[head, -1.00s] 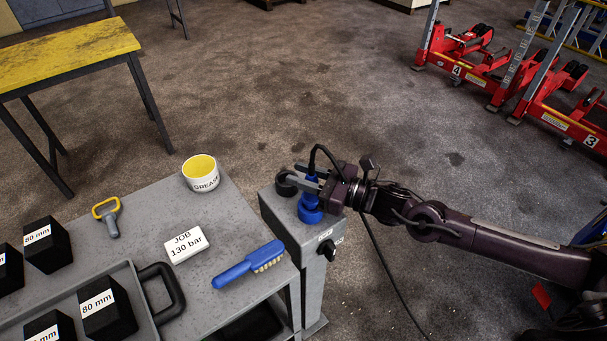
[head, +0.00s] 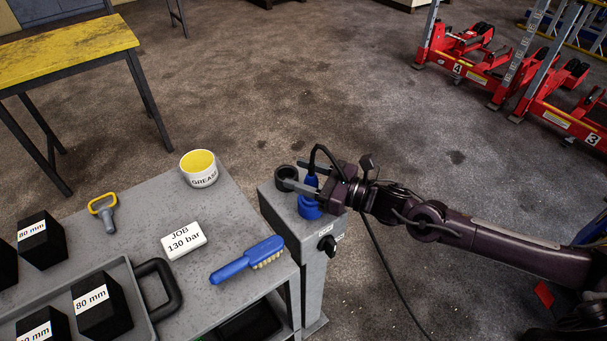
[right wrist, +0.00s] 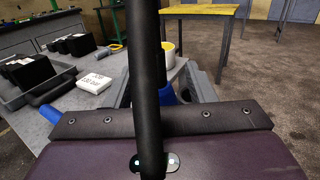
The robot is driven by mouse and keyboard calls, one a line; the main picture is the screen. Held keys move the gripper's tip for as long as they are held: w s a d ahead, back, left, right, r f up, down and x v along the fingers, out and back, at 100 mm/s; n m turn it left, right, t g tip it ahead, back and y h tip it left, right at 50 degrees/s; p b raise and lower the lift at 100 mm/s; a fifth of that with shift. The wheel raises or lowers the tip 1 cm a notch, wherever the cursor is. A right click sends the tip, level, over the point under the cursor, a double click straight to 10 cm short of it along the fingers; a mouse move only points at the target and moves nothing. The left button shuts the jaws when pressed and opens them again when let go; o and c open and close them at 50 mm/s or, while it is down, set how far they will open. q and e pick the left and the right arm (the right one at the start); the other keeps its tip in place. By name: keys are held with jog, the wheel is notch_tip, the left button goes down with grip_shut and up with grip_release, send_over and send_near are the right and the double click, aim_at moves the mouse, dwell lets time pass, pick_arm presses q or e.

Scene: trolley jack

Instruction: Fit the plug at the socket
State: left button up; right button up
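The blue plug (head: 311,181), with a black cable from its top, stands upright directly over the blue socket (head: 309,209) on the grey post. The two appear to touch; the fingers partly cover the joint, so I cannot tell how deep the plug sits. My right gripper (head: 306,178) is open, one finger on each side of the plug. In the right wrist view, the fingers (right wrist: 165,88) stand wide apart. A blue part of the plug (right wrist: 167,95) shows between them, mostly behind the black cable (right wrist: 149,80). My left gripper is not in view.
A black ring holder (head: 287,175) and a black knob (head: 327,245) are on the grey post (head: 305,240). The trolley (head: 230,225) beside it carries a brush (head: 247,261), a grease tub (head: 199,170) and a job card (head: 184,240). The cable hangs to the floor.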

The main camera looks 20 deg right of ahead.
jog(key=shift+s+d+f, duration=0.15)
jog(key=shift+s+d, duration=0.2)
jog(key=shift+d, duration=0.15)
jog(key=b+v, duration=0.1)
jog(key=v, duration=0.5)
jog(key=shift+s+d, duration=0.2)
jog(key=shift+s, duration=0.05)
